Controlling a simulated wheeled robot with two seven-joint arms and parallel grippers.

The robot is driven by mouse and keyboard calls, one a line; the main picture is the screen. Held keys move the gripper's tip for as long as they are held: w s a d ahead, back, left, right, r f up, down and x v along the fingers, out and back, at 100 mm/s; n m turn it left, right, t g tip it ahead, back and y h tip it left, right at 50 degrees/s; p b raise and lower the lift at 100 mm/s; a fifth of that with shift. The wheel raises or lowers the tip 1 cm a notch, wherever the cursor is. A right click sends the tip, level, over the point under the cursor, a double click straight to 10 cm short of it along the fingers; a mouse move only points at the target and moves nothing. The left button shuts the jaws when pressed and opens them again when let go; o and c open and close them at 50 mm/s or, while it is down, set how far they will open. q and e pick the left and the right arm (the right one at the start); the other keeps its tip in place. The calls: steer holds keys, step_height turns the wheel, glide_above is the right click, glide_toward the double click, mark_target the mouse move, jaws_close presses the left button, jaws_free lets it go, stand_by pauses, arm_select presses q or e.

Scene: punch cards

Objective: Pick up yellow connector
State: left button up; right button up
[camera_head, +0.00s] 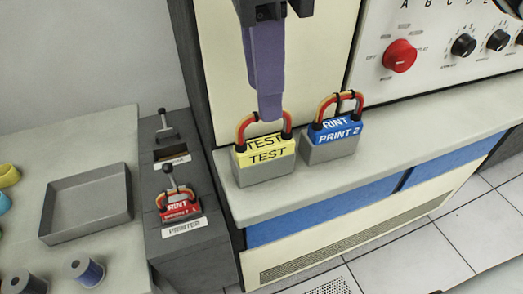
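The yellow connector (265,158) is a grey block with a yellow top marked TEST and a red and orange looped handle. It stands upright on the pale ledge (222,184) of the machine. My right gripper (269,113) comes down from the top with purple fingers, its tips at the connector's handle. The fingers overlap in this view and cover the middle of the handle, so I cannot tell whether they are around it or apart. My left gripper is not in view.
A blue connector (334,138) marked PRINT 2 stands close to the right. A red connector (178,208) sits in the dark printer panel (190,250) at left. A grey tray (86,204) and spools (86,271) are further left. The machine panel with a red knob (399,56) rises behind.

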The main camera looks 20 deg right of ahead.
mark_target(262, 143)
steer(key=f, duration=0.5)
steer(key=shift+w+d+f, duration=0.2)
steer(key=shift+w+f, duration=0.1)
steer(key=shift+w, duration=0.1)
jaws_close()
steer(key=shift+r, duration=0.1)
stand_by(0.9)
